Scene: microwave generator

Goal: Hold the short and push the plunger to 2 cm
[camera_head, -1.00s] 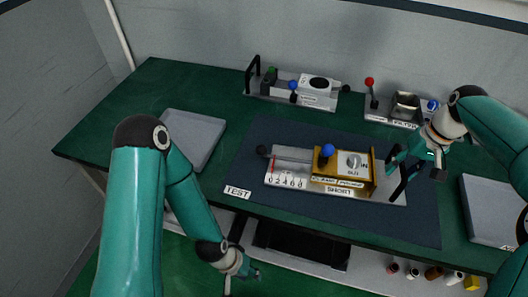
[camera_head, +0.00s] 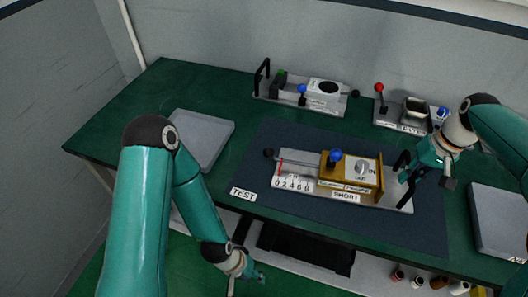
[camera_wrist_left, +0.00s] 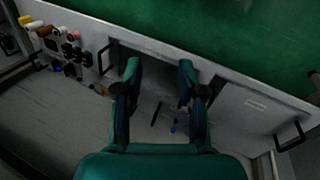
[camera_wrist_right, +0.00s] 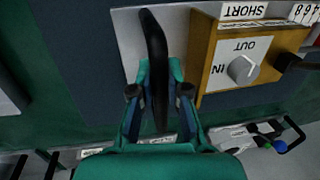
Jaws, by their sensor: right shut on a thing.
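The short (camera_head: 340,197), labelled SHORT, lies on the dark mat as a grey plate with a gold box (camera_head: 328,172) on it. The box carries a blue ball knob (camera_head: 335,155) and a white IN/OUT dial (camera_head: 362,168), also in the right wrist view (camera_wrist_right: 241,70). The plunger's black knob (camera_head: 268,153) sticks out at the left end. A red marker (camera_head: 279,168) stands near the low end of the numbered scale (camera_head: 292,184). My right gripper (camera_wrist_right: 160,92) is shut on the black handle (camera_wrist_right: 155,40) at the plate's right end. My left gripper (camera_wrist_left: 158,68) is open and empty, low before the bench front.
A grey tray (camera_head: 203,137) lies at the left and another (camera_head: 500,222) at the right. Two devices (camera_head: 303,95) (camera_head: 402,117) stand at the back. A TEST label (camera_head: 243,194) is at the mat's front left. The mat left of the plunger is clear.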

